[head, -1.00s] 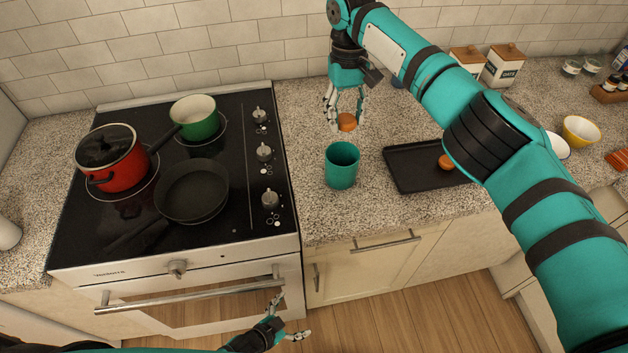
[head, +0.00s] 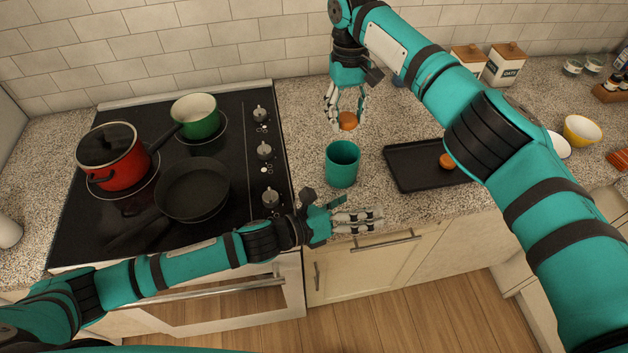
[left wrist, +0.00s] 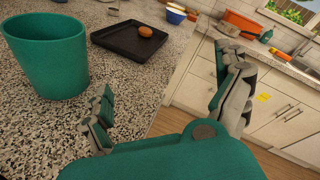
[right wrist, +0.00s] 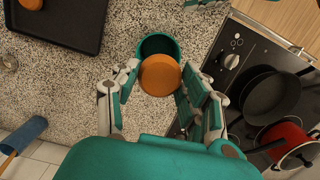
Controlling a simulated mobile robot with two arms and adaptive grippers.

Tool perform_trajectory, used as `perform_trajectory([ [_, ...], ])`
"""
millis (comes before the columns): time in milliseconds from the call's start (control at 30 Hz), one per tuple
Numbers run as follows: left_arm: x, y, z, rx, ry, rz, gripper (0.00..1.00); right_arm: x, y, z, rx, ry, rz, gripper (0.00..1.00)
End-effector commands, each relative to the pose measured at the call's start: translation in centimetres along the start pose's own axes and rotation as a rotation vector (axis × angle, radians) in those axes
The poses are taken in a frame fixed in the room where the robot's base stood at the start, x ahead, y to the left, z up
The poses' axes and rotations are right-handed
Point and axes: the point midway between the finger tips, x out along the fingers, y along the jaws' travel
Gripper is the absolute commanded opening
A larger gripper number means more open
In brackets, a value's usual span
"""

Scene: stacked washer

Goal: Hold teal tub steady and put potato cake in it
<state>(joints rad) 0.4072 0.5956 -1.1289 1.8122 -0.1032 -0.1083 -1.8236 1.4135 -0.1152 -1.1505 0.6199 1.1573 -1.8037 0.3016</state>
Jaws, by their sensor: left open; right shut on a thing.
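The teal tub (head: 342,165) stands upright on the granite counter, right of the stove; it also shows in the left wrist view (left wrist: 48,55) and, partly hidden, in the right wrist view (right wrist: 150,45). My right gripper (head: 346,118) is shut on an orange-brown potato cake (head: 348,121), held above and just behind the tub. The cake (right wrist: 160,75) overlaps the tub's mouth in the right wrist view. My left gripper (head: 378,220) is open and empty at the counter's front edge, in front of the tub and apart from it.
A black tray (head: 405,170) with another potato cake (head: 446,161) lies right of the tub. The stove at left holds a red pot (head: 115,165), a green pot (head: 197,122) and a black pan (head: 192,190). Canisters and bowls stand at the right.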

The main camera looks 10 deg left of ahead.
Motion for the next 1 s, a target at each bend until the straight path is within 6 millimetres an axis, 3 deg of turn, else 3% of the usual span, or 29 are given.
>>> perform_trajectory([
  [100, -1.6, 3.8, 2.2, 0.234, 0.019, 0.192, 1.0, 0.0, 0.0, 0.0, 0.0, 0.0, 0.0, 0.14],
  [200, -3.0, 6.2, 3.4, 0.36, 0.045, 0.318, 1.0, 0.0, 0.0, 0.0, 0.0, 0.0, 0.0, 0.14],
  [333, -4.2, 8.1, 4.4, 0.447, 0.071, 0.417, 1.0, 0.0, 0.0, 0.0, 0.0, 0.0, 0.0, 0.14],
  [467, -4.3, 8.9, 4.8, 0.476, 0.081, 0.453, 1.0, 0.0, 0.0, 0.0, 0.0, 0.0, 0.0, 0.14],
  [1000, 3.9, 12.9, 5.0, 0.473, 0.082, 0.454, 1.0, 0.0, 0.0, 0.0, 0.0, 0.0, 0.0, 0.14],
])
